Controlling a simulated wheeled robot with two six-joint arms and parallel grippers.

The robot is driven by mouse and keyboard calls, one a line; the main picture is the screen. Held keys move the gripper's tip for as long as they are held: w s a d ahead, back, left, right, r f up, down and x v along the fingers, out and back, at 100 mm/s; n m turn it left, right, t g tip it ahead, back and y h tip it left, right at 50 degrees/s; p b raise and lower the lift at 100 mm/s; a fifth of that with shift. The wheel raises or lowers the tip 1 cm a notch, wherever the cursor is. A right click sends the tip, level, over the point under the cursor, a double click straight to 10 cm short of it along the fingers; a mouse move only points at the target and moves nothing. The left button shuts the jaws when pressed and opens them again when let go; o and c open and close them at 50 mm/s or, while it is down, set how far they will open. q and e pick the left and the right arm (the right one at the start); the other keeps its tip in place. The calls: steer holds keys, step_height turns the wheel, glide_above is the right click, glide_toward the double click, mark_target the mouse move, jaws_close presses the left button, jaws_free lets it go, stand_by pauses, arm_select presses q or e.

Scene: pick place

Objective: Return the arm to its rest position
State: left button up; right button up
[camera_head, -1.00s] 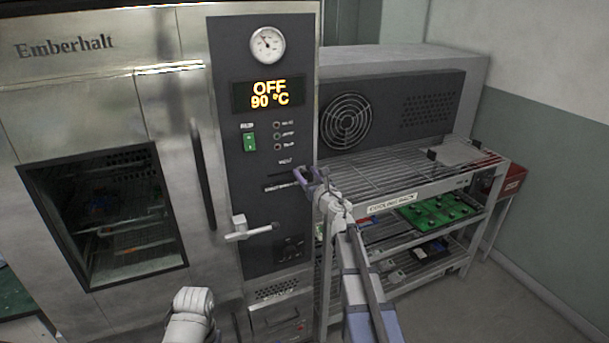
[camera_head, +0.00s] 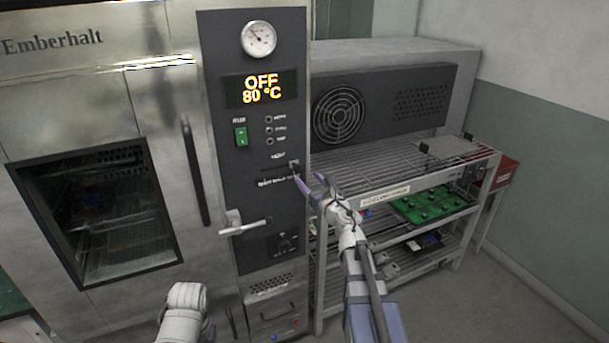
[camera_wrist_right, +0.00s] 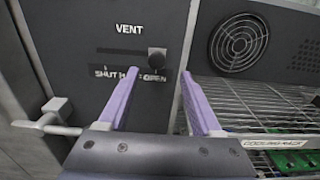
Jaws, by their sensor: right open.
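My right gripper (camera_head: 311,184) is in front of the oven's control panel, next to the cooling rack. Its two purple fingers are apart and empty in the right wrist view (camera_wrist_right: 158,95). The vent slider knob (camera_wrist_right: 157,61) shows beyond the fingers, at the OPEN end of its slot, and nothing grips it. In the head view the knob (camera_head: 293,167) sits just above the fingertips. My left gripper is not in view; a white link of mine shows at the bottom of the head view.
The oven display (camera_head: 262,89) reads OFF, 80 °C. The oven door handle (camera_head: 245,226) sticks out left of my right gripper. The cooling rack (camera_head: 385,196) stands close on the right, with a green board (camera_head: 432,206) on a lower shelf. Floor is clear at the lower right.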

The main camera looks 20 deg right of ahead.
stand_by(0.4)
steer(key=s+a+f+m+g+h, duration=0.3)
steer(key=s+a+f+m+g, duration=0.3)
steer(key=m, duration=0.7)
steer(key=s+a+f+m+g+h, duration=0.4)
steer(key=a+f+m, duration=0.4)
steer(key=m, duration=0.6)
steer(key=s+a+f+m+g+y, duration=0.2)
steer(key=s+a+f+g, duration=0.2)
steer(key=s, duration=0.6)
steer(key=s+a+f+m+g+y, duration=0.3)
steer(key=s+a+f+g, duration=0.1)
steer(key=s+a, duration=0.5)
steer(key=shift+s+a+m, duration=0.3)
steer(key=shift+s, duration=0.1)
